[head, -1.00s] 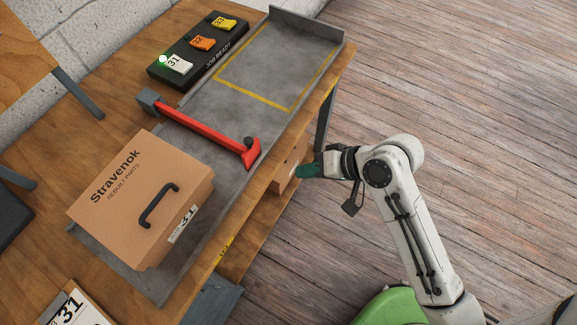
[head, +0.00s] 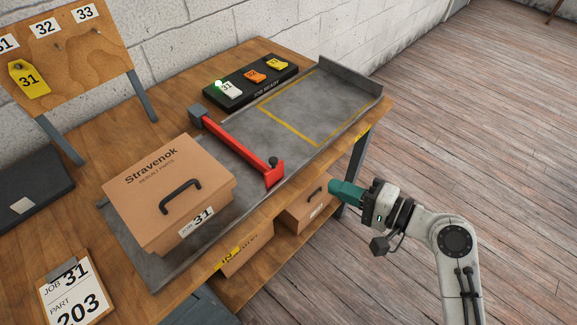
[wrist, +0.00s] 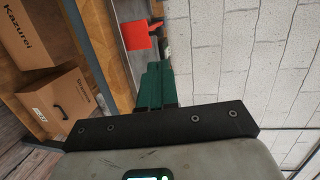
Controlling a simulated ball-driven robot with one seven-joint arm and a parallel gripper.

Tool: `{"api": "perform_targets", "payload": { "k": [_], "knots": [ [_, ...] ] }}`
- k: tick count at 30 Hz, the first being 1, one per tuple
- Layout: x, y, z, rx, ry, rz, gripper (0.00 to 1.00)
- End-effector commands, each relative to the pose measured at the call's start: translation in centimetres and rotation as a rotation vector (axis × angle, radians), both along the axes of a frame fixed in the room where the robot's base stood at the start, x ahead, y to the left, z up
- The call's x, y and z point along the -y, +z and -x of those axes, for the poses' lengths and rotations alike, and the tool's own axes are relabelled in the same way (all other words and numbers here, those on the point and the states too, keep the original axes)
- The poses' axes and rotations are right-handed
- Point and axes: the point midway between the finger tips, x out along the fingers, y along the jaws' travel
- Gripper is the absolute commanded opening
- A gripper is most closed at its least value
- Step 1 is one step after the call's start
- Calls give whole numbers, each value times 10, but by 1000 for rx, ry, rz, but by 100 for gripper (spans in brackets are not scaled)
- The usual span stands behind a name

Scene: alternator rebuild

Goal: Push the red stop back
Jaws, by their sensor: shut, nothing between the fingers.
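The red stop (head: 240,146) is a long red bar lying across the grey metal tray (head: 290,133). It is hinged at a grey block (head: 197,114) on the far side and has a wide red end with a dark knob (head: 273,160) at the near side. Its red end also shows in the wrist view (wrist: 136,35). The Stravenok box (head: 165,205) stands on the tray just left of the bar. My gripper (head: 332,189), with green fingers, is shut and empty. It is off the bench's front edge, right of the bar's end and apart from it.
A yellow outlined area on the tray right of the bar is empty. A black rack (head: 250,84) with numbered tags and a lit green lamp stands behind. Boxes (head: 306,203) sit on the shelf below. A job card (head: 75,290) lies front left.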

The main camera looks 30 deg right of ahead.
Motion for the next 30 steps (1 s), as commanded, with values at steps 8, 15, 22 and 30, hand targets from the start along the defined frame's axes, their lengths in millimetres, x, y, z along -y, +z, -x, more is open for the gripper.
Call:
{"api": "perform_targets", "payload": {
  "k": [8, 15, 22, 30],
  "knots": [
    [-22, -5, -41, 0, 6, 0, 0],
    [-43, -13, -82, 1, 4, 1, 0],
    [-56, -19, -109, 0, 2, 2, 0],
    [-60, -23, -118, 0, 1, 2, 0]
  ]
}}
